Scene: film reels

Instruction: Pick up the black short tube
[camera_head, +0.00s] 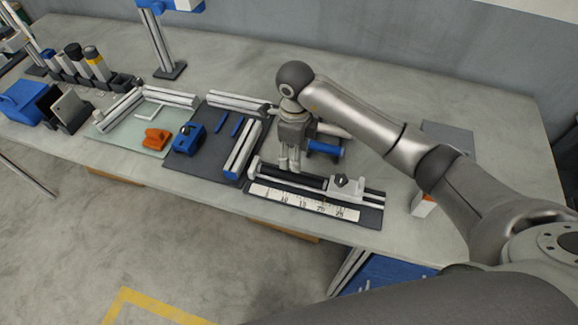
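My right gripper (288,166) comes in from the right and points down at the measuring jig near the table's front edge. Its fingertips are close together over the jig's left part. Dark tube-like pieces (307,181) lie along the jig beside a white ruler strip (305,201). I cannot tell which, if any, is the black short tube, nor whether the fingers touch or hold it. A silver clamp block (345,187) sits on the jig's right part. My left gripper is not in view.
A blue cylinder (325,148) lies just behind the gripper. A dark mat (200,169) with a blue block (189,138) and metal profiles is to the left. A pale green mat (111,132) holds an orange part (157,139).

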